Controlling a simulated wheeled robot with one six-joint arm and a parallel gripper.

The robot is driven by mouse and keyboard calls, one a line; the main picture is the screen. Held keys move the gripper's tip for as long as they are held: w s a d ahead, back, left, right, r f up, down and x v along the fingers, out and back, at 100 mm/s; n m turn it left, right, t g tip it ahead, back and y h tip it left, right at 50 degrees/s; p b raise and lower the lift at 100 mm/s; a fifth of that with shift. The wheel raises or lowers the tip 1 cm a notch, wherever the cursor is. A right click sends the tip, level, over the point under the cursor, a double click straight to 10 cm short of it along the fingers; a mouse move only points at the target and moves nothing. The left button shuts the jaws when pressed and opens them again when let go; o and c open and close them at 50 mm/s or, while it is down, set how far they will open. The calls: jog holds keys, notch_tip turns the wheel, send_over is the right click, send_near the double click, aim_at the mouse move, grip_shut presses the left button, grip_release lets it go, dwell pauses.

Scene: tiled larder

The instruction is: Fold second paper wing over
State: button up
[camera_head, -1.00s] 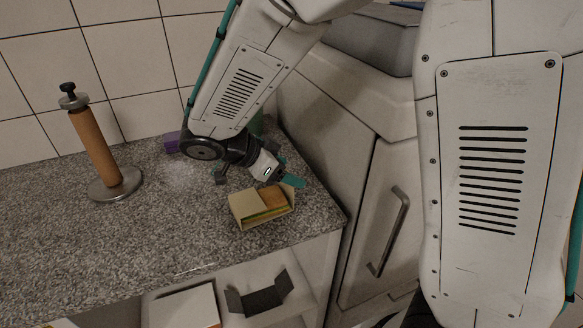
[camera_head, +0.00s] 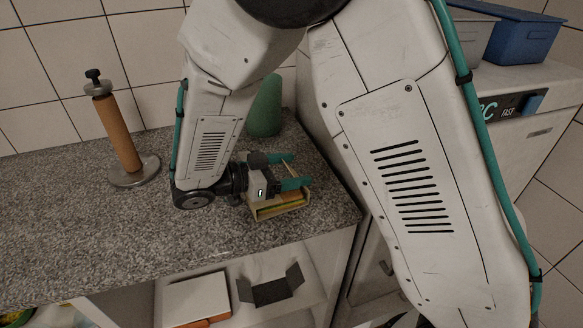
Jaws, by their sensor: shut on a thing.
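A small tan paper wrap (camera_head: 283,213) sits on the granite counter near its right front corner, with green and yellow filling showing along its front side. My gripper (camera_head: 293,171) is over the wrap, with its two teal fingers pointing right and spaced apart. It is shut on a paper wing of the wrap, but the held part is mostly hidden by the fingers. The gripper body also hides the wrap's top and left side.
A wooden roll holder (camera_head: 118,132) on a round metal base stands at the left. A green cone-shaped object (camera_head: 265,108) stands behind my gripper. A dark open box (camera_head: 270,288) is on the shelf below.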

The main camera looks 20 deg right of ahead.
dwell(0.3)
jog(key=o, duration=1)
